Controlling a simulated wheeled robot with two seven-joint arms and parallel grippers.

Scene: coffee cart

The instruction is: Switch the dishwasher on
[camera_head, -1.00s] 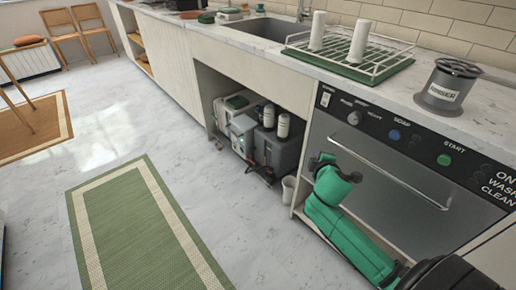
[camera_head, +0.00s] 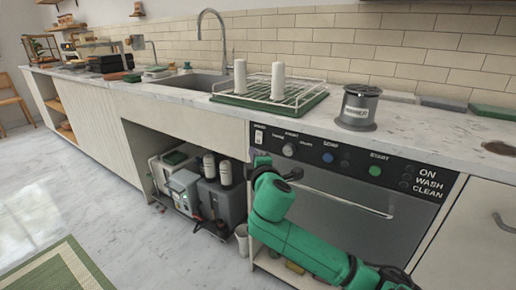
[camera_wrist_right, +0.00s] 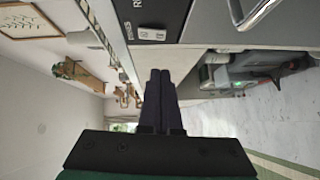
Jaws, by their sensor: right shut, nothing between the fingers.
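The dishwasher (camera_head: 345,200) is built in under the counter, with a dark control panel along its top. The panel carries a white rocker switch (camera_head: 259,137) at its left end, a grey knob (camera_head: 289,150), a blue button (camera_head: 328,158) and a green START button (camera_head: 375,171). The ON, WASH and CLEAN lamps look dark. My right gripper (camera_head: 262,160) is at the panel's left end, just below the rocker switch; contact cannot be told. In the right wrist view its fingers (camera_wrist_right: 159,75) are shut and empty, with the switch (camera_wrist_right: 151,35) beyond them. My left gripper is out of view.
An open bay left of the dishwasher holds tanks and bottles (camera_head: 200,190). A door handle (camera_head: 503,225) projects at right.

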